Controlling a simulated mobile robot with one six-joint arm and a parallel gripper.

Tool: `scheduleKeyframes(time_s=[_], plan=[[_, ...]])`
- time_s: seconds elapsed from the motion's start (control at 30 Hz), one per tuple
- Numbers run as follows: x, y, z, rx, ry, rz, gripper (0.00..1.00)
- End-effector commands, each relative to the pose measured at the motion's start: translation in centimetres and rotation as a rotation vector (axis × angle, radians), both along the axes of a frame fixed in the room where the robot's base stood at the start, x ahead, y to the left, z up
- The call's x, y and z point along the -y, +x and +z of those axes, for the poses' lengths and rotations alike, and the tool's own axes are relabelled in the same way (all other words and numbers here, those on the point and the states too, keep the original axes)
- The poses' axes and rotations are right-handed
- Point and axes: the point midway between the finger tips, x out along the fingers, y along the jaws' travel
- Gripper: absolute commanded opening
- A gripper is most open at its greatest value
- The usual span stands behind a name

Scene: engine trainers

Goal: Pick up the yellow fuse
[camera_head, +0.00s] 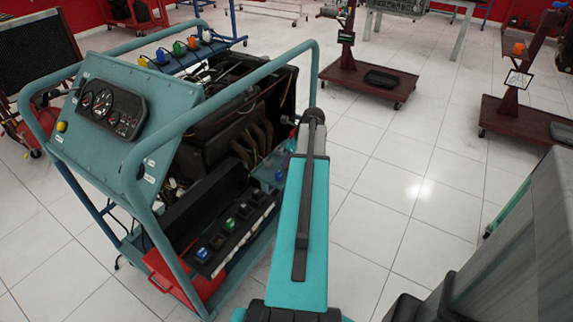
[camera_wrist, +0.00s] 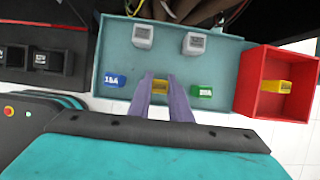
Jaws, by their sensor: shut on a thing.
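Another yellow fuse (camera_wrist: 277,86) lies in the red box (camera_wrist: 243,88) at the right. In the head view my arm hides the fingertips and the held fuse.
Black holders (camera_wrist: 49,60) stand at the left. The engine stand (camera_head: 150,140) has teal rails close to my arm in the head view. Tiled floor (camera_head: 400,150) is open to the right.

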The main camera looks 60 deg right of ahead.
Motion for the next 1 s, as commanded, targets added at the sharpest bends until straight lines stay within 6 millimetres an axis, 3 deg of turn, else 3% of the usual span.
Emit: scheduleKeyframes(time_s=[0.3, 1.0], plan=[[-0.1, -0.2, 3.1, 0.000, -0.001, 0.000, 0.00], [-5.9, -8.8, 3.8, -0.001, 0.001, -0.002, 0.00]])
